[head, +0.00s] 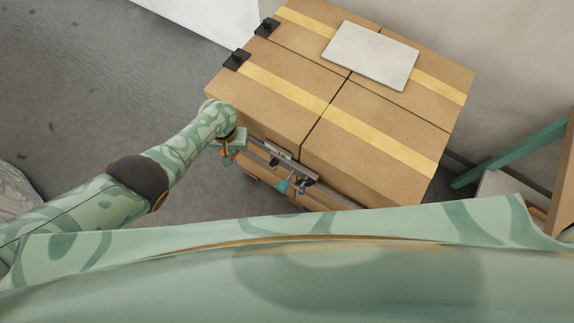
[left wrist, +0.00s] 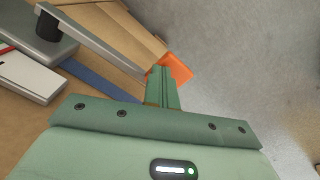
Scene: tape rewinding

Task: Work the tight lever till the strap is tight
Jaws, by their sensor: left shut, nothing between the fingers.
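A tensioner (head: 290,165) with grey and dark metal parts sits at the near side of a cardboard box stack. In the left wrist view, a grey lever arm (left wrist: 98,42) runs from a dark round pivot (left wrist: 47,25) to an orange grip (left wrist: 181,69). A blue strap (left wrist: 100,91) runs along the cardboard beside it. My left gripper (left wrist: 163,76) is shut and empty, its fingertips right in front of the orange grip and partly hiding it; I cannot tell whether they touch. In the head view, my left gripper (head: 227,152) is at the box's near left corner. My right gripper is out of view.
The cardboard boxes (head: 240,92) carry yellow bands and a pale flat panel (head: 370,54) on top. Black brackets (head: 236,60) sit at their left edge. A teal part (head: 282,186) hangs by the tensioner. Grey floor (head: 120,90) lies open at left.

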